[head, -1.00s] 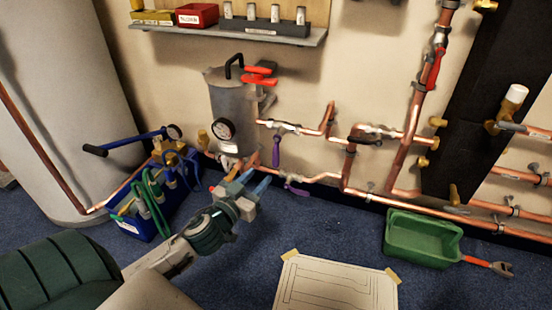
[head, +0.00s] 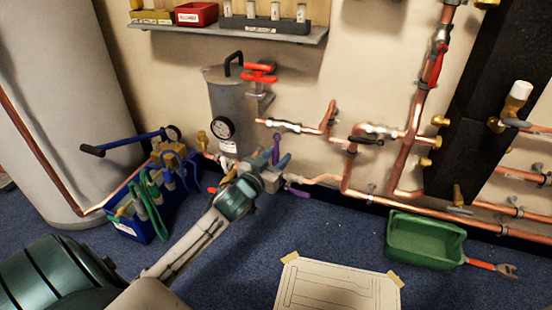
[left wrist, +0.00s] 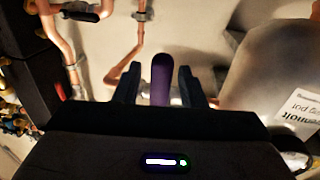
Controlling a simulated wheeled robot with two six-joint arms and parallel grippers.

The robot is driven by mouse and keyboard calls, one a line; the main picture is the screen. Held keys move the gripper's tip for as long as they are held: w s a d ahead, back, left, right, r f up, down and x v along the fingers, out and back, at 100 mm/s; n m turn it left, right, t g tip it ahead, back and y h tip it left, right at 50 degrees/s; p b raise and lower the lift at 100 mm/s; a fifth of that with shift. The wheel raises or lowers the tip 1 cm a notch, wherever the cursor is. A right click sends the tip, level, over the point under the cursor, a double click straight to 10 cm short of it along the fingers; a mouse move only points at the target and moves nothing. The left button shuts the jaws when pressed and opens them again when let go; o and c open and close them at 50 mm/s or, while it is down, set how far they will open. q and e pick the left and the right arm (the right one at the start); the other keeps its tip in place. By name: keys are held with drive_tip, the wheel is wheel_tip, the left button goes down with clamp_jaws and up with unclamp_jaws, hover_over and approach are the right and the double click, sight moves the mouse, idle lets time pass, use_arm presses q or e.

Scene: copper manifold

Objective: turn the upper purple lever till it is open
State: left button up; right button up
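The upper purple lever (head: 276,150) hangs down from its valve on the upper copper pipe, right of the grey cylinder. My left gripper (head: 273,160) is at this lever, with its fingers open on either side. In the left wrist view the purple lever (left wrist: 161,78) stands between the two fingertips (left wrist: 158,83), with a gap showing on each side. The lower part of the lever is hidden by my gripper. A lower purple lever (head: 297,192) sits on the lower pipe, just right of my gripper. My right gripper is not in view.
The grey cylinder (head: 229,105) with a gauge is close behind and left of my gripper.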

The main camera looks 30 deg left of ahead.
use_arm(q)
clamp_jaws()
